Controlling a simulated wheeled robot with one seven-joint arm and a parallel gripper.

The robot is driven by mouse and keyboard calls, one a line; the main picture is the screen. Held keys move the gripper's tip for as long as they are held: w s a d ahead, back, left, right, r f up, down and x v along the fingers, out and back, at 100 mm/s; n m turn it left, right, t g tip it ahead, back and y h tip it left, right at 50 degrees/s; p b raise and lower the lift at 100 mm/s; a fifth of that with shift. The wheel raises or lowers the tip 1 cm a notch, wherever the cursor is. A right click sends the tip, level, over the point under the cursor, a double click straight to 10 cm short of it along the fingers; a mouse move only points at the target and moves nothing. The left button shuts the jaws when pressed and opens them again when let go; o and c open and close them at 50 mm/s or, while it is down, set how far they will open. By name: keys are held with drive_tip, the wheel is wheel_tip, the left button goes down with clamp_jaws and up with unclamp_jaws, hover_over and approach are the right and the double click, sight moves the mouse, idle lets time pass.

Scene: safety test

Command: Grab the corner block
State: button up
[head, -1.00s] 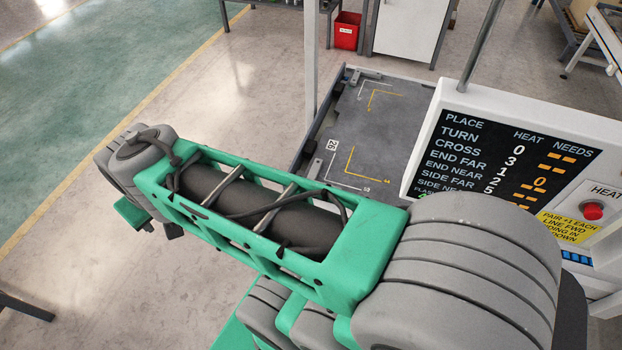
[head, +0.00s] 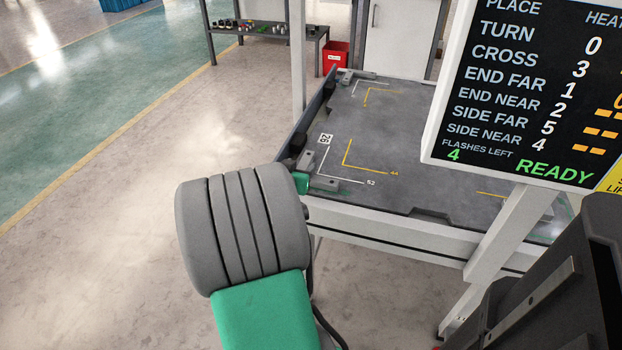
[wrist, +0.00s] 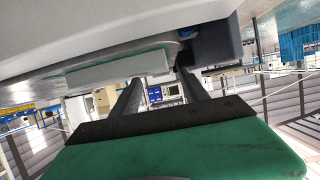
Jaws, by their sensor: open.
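Grey block pieces (head: 323,184) form an L at the near left corner of the dark table (head: 400,150), beside a marker tag. Similar grey pieces (head: 357,75) sit at the far left corner. I cannot tell which the task means. In the head view my grey wrist joint stands in front of the near corner and hides most of my gripper; a green part shows beside the near block. In the wrist view my gripper (wrist: 160,76) is open, its two dark fingers reaching toward the table's pale edge and a light block (wrist: 150,66). I cannot tell whether they touch it.
A display panel (head: 535,85) reading READY stands at the right on a white post (head: 510,235). Another upright post (head: 298,60) rises beyond the table's left side. A red bin (head: 335,58) and a shelf (head: 265,29) are behind. The tabletop's middle is clear, with painted corner marks.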

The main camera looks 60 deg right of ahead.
sight(304, 163)
drive_tip(key=x, duration=0.4)
drive_tip(key=shift+a+f+b, duration=0.15)
drive_tip(key=shift+b, duration=0.2)
drive_tip(key=shift+c, duration=0.5)
clamp_jaws()
idle(0.4)
